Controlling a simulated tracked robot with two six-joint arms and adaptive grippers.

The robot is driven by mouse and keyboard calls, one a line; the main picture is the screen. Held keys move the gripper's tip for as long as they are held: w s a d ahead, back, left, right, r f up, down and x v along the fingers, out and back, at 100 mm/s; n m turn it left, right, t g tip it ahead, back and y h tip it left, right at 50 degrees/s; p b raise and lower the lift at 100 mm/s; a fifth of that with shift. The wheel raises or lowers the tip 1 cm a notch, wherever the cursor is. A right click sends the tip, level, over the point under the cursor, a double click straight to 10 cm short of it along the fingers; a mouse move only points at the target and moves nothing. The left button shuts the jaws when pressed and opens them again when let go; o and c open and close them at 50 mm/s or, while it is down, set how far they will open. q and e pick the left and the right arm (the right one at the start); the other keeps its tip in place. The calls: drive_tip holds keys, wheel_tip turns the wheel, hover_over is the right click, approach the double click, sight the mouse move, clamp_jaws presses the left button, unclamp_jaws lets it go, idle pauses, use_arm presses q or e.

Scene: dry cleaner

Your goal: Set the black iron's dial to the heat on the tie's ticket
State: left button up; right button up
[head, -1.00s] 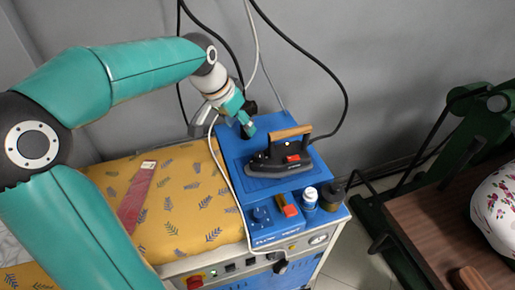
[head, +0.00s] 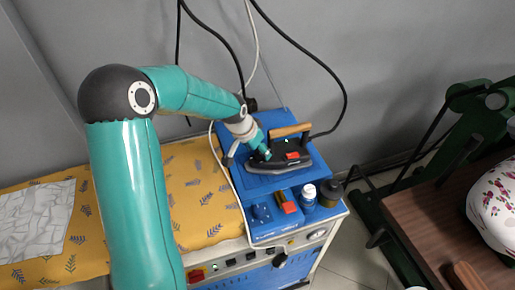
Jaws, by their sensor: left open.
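The black iron (head: 299,163) with a wooden handle (head: 290,130) and a red part on its side rests on the blue top of the ironing unit (head: 231,147). My left gripper (head: 262,152) is open at the left end of the iron, close to its body. I cannot tell whether it touches it. The iron's dial is too small to make out. The tie and its ticket do not show now; my left arm covers that part of the board. My right gripper is not in view.
A blue-white bottle (head: 308,197) and a dark bottle (head: 330,192) stand at the unit's front right. The yellow leaf-patterned board (head: 203,190) bears a pale cloth (head: 35,220). Cables hang behind the iron.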

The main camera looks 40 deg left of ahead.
use_arm(q)
drive_tip(key=shift+f, duration=0.2)
drive_tip(key=shift+w+a, duration=0.1)
clamp_jaws()
drive_tip(key=shift+m, duration=0.3)
